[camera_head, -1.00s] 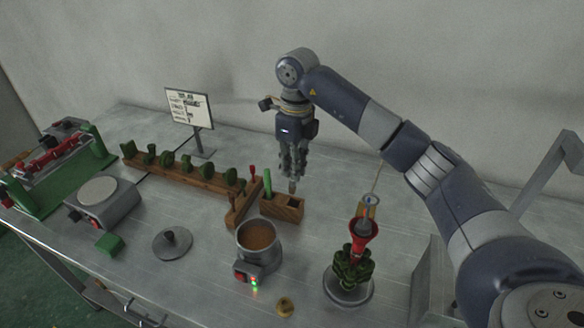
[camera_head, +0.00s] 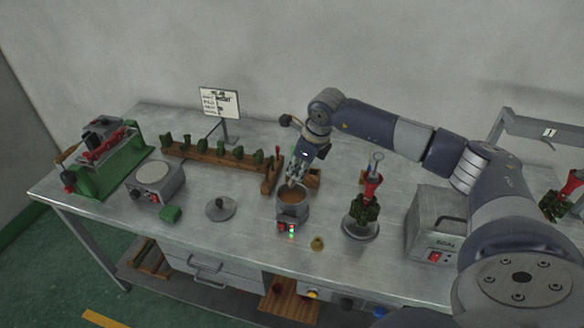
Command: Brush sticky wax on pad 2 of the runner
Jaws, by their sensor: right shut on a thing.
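My right gripper (camera_head: 293,181) is over the small grey pot (camera_head: 293,212) of brown wax, pointing down. It is shut on a thin tool that looks like a brush; the tool is mostly hidden by the fingers, and its tip is at or in the wax, I cannot tell which. To the right, a red runner (camera_head: 371,189) with dark green pieces (camera_head: 362,209) stands upright on a round grey base (camera_head: 360,229). Its separate pads are too small to tell apart. My left gripper is out of view.
A wooden rack (camera_head: 196,158) of green pieces stands behind left, with a sign (camera_head: 219,103) behind it. A round lid (camera_head: 221,208), a hot plate (camera_head: 153,180) and a green press (camera_head: 110,160) are left. A grey box (camera_head: 433,229) stands right. A small brass piece (camera_head: 317,243) lies in front.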

